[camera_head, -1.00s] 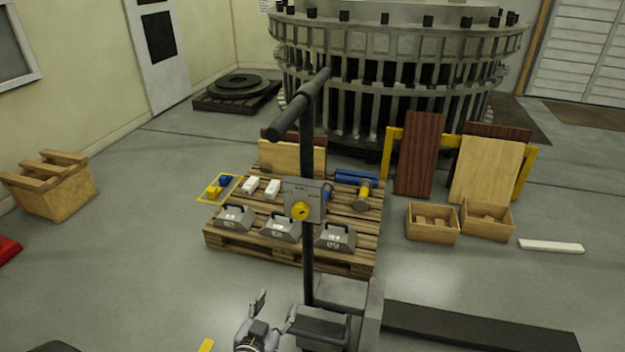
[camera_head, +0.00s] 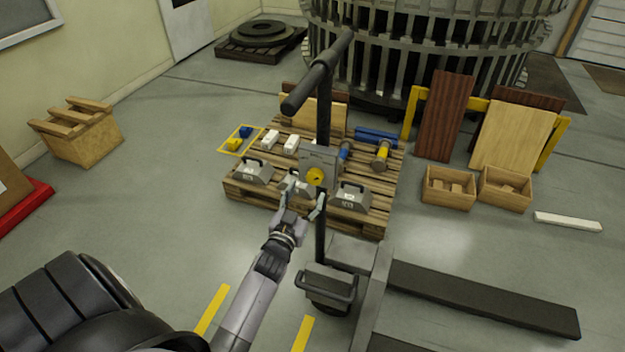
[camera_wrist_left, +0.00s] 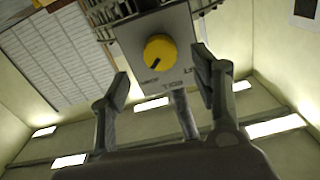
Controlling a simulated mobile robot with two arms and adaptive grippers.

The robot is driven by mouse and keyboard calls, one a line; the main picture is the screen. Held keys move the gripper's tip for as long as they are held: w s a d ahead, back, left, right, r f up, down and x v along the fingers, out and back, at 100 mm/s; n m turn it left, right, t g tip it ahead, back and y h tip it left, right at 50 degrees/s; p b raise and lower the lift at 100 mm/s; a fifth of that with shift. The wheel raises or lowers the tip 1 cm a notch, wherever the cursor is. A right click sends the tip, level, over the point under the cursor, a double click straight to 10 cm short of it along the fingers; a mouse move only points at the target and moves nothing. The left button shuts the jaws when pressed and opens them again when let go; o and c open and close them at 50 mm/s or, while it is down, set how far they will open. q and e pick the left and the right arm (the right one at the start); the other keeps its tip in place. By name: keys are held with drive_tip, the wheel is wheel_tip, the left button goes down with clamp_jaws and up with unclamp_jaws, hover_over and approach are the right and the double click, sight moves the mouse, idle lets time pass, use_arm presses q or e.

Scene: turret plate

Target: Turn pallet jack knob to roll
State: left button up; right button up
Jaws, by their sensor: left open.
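The yellow knob (camera_head: 316,176) sits on a grey control box (camera_head: 318,158) fixed to the dark upright handle post (camera_head: 323,118) of the pallet jack. In the left wrist view the round knob (camera_wrist_left: 160,51) has a dark pointer mark toward its lower left, and printed words on the box around it are hard to read. My left gripper (camera_head: 302,201) is open and empty, just below and in front of the knob. In the wrist view its fingers (camera_wrist_left: 165,88) stand apart on either side of the box's lower part, with the knob above and between them. My right gripper is not in view.
Behind the post a wooden pallet (camera_head: 375,215) holds grey weights (camera_head: 350,197), white blocks and blue and yellow parts. The jack's dark base (camera_head: 328,288) and long fork (camera_head: 480,300) lie on the right. Wooden crates (camera_head: 448,188) stand farther right. Open floor (camera_head: 150,210) lies left.

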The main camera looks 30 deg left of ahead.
sight(313, 180)
use_arm(q)
drive_tip(key=x, duration=0.6)
drive_tip(key=c, duration=1.2)
drive_tip(key=shift+o, duration=0.2)
